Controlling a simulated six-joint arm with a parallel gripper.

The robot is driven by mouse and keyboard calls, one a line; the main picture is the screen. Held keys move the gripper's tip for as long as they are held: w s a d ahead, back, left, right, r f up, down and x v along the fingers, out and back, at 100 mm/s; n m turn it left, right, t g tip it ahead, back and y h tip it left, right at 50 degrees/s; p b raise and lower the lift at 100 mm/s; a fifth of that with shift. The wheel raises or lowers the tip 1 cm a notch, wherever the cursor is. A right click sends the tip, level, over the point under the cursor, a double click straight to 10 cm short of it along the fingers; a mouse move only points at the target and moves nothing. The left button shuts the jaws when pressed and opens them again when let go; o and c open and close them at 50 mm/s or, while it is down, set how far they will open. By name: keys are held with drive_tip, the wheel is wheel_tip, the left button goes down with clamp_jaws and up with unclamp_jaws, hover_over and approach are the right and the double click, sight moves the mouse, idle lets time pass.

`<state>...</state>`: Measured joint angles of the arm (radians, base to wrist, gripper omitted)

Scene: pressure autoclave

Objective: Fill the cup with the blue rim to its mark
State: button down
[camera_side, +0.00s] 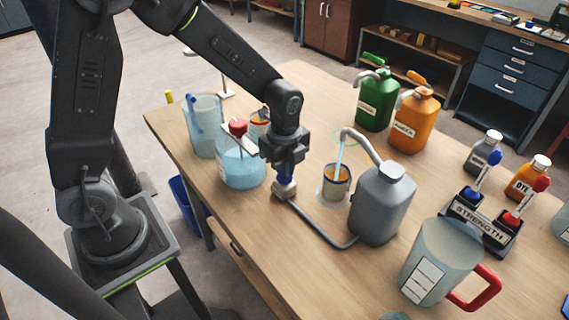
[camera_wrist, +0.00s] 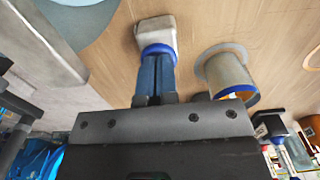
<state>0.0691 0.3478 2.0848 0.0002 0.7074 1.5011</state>
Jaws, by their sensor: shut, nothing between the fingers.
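The cup with the blue rim (camera_side: 335,187) stands on a pale round spot under the spout of a grey jug (camera_side: 381,205). A pale blue stream runs from the spout down into the cup. The cup's mark and its level are too small to tell. My gripper (camera_side: 285,182) points down, shut and empty, with its tips at a small grey button-like piece with a blue band (camera_side: 284,190). A dark hose joins this piece to the jug. In the wrist view, the shut blue fingers (camera_wrist: 155,78) meet the grey piece (camera_wrist: 156,34), and the cup (camera_wrist: 228,72) is at right.
A beaker of blue liquid (camera_side: 240,170) with a red-topped piece and a tall clear beaker (camera_side: 203,130) stand left of my gripper. Green (camera_side: 375,101) and orange (camera_side: 414,119) jugs stand behind. A red-handled pitcher (camera_side: 441,262) and a strength stand (camera_side: 482,222) are at right.

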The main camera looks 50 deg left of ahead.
drive_tip(key=shift+s+f, duration=0.15)
drive_tip(key=shift+f, duration=0.8)
idle(1.0)
idle(0.6)
wheel_tip(320, 180, up, 15)
drive_tip(key=shift+w, duration=0.3)
drive_tip(key=shift+f, duration=0.1)
idle(0.5)
idle(0.3)
